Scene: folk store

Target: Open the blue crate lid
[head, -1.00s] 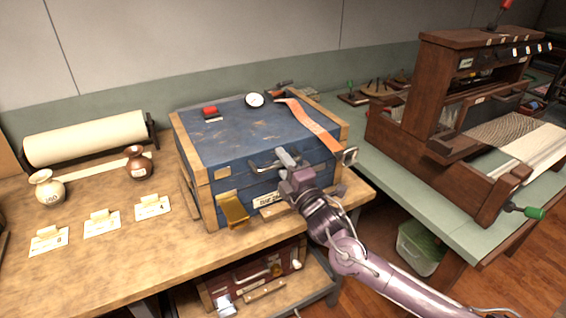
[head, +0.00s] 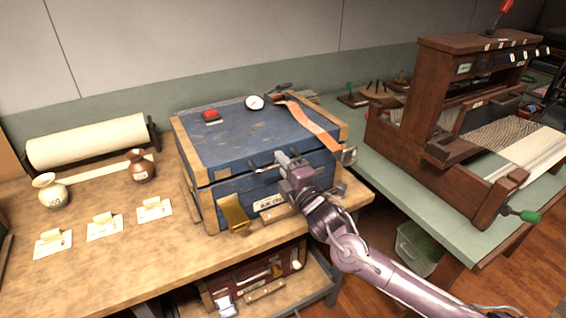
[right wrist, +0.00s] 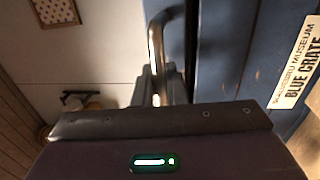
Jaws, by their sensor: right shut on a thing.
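The blue crate (head: 295,190) stands on the wooden bench, with wooden edging and a label on its front. Its lid (head: 240,137) lies about level; I cannot tell whether it is slightly raised. A brass latch (head: 235,211) hangs down at the front. My right gripper (head: 284,160) is at the lid's front edge, shut on the metal handle (head: 262,167). In the right wrist view the handle (right wrist: 156,45) runs down between the fingers (right wrist: 157,88), beside the blue front and its label (right wrist: 299,62). My left gripper is not in view.
Left on the bench are a paper roll (head: 88,141), two small vases (head: 141,166) and cards (head: 105,227). A loom (head: 440,110) stands on the right table.

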